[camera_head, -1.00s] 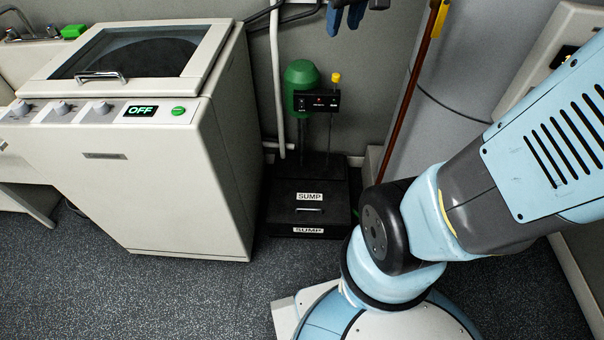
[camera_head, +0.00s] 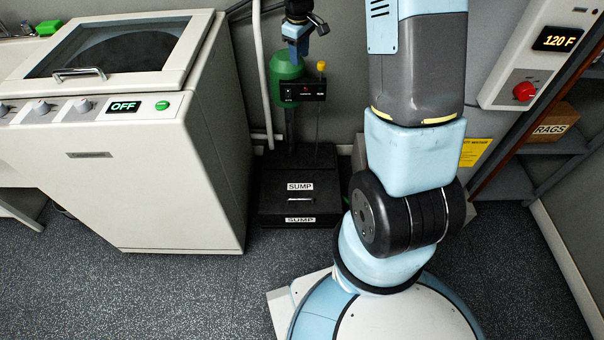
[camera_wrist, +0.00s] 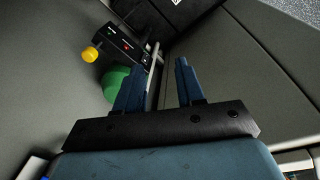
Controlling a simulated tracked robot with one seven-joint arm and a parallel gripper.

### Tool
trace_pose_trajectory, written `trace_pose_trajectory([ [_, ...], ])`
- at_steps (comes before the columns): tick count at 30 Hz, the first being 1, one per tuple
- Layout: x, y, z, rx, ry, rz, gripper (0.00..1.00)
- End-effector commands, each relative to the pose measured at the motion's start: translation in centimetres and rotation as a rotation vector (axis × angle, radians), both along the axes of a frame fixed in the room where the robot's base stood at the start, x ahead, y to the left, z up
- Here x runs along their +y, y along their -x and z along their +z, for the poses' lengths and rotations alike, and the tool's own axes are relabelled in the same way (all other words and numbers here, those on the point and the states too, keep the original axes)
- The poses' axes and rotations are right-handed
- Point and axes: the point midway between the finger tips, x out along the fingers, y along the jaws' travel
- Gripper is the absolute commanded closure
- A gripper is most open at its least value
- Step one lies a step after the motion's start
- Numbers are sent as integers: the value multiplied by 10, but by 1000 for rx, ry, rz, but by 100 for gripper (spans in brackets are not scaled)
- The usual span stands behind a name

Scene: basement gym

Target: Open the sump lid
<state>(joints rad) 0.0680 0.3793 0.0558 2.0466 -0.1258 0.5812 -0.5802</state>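The sump is a low black box on the floor with white SUMP labels. Its lid (camera_head: 270,188) lies flat and looks shut, with a small pale handle (camera_head: 300,199) near the front. A green pump (camera_head: 286,72) with a black control box (camera_head: 302,91) and yellow knob (camera_head: 321,65) stands at the back of it. My gripper (camera_head: 298,50) is above the pump, high over the lid and apart from it. In the wrist view my gripper (camera_wrist: 160,75) has two separated blue fingers with nothing between them. The green pump (camera_wrist: 114,84) shows beside the left finger.
A cream washer-like machine (camera_head: 150,170) marked OFF stands close on the sump's left. A pale pipe (camera_head: 263,80) runs up the wall behind. At right are a wall panel (camera_head: 510,60) reading 120 F and a RAGS box (camera_head: 556,122). The floor before the sump is clear.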

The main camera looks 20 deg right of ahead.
Motion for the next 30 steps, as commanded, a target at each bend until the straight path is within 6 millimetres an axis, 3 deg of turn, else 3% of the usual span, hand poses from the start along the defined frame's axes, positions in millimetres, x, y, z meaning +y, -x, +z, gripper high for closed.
trace_pose_trajectory([
  [1, -1, -7, -20, 19, 0, 18, 62],
  [6, -3, -28, -79, 62, 1, 94, 62],
  [15, -6, -48, -194, 136, -10, 227, 62],
  [23, -6, -46, -300, 197, -31, 341, 62],
  [30, -3, -26, -402, 247, -62, 442, 62],
])
